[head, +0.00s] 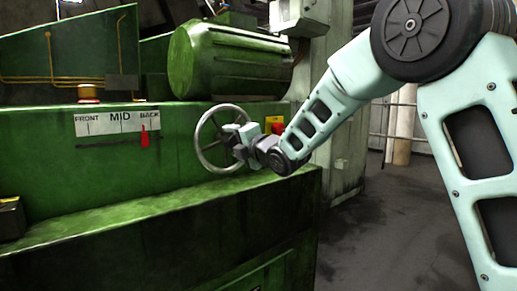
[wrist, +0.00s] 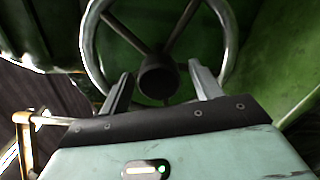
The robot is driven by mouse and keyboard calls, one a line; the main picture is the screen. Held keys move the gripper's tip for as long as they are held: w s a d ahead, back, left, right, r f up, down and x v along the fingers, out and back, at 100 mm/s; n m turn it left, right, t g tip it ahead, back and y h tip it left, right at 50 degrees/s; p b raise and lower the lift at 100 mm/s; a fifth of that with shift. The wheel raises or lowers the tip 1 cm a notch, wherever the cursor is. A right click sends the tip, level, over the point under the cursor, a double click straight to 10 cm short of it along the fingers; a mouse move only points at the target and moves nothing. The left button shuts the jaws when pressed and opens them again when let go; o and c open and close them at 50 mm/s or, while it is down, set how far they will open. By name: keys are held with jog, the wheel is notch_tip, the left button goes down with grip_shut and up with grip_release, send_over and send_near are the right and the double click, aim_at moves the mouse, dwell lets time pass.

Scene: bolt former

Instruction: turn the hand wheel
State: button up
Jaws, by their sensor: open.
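The hand wheel (head: 200,143) is a grey metal ring with spokes on the front of the green machine. In the wrist view the hand wheel (wrist: 87,42) fills the top middle, with its dark round hub between and beyond my fingers. My gripper (head: 236,143) is in front of the wheel and covers its right part in the head view. In the wrist view my gripper (wrist: 160,84) has its two fingers wide apart, with nothing held between them. The fingertips lie near the lower part of the rim; I cannot tell whether they touch it.
The green machine (head: 150,240) has a ledge below the wheel. A FRONT-MID-BACK scale (head: 117,123) with a red pointer (head: 145,136) is left of the wheel. A green motor (head: 230,60) sits above. A red and yellow switch (head: 275,124) is close to my wrist. Open floor (head: 390,230) lies right.

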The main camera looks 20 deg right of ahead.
jog(key=v, duration=1.4)
jog(key=shift+s, duration=0.35)
jog(key=shift+d+r+p, duration=0.1)
jog(key=shift+p, duration=0.3)
dwell(0.8)
jog(key=w+a+m+p, duration=0.1)
jog(key=w+m+p, duration=0.4)
jog(key=m+p, duration=0.2)
jog(key=w+a+m+p, duration=0.2)
jog(key=w+m+p, duration=0.3)
jog(key=m+p, duration=0.3)
jog(key=w+a+m+p, duration=0.1)
jog(key=w+m+p, duration=0.4)
jog(key=m+p, duration=0.3)
jog(key=shift+a+r+m, duration=0.1)
jog(key=shift+a+m, duration=0.25)
jog(key=shift+m, duration=0.15)
jog(key=shift+c, duration=0.3)
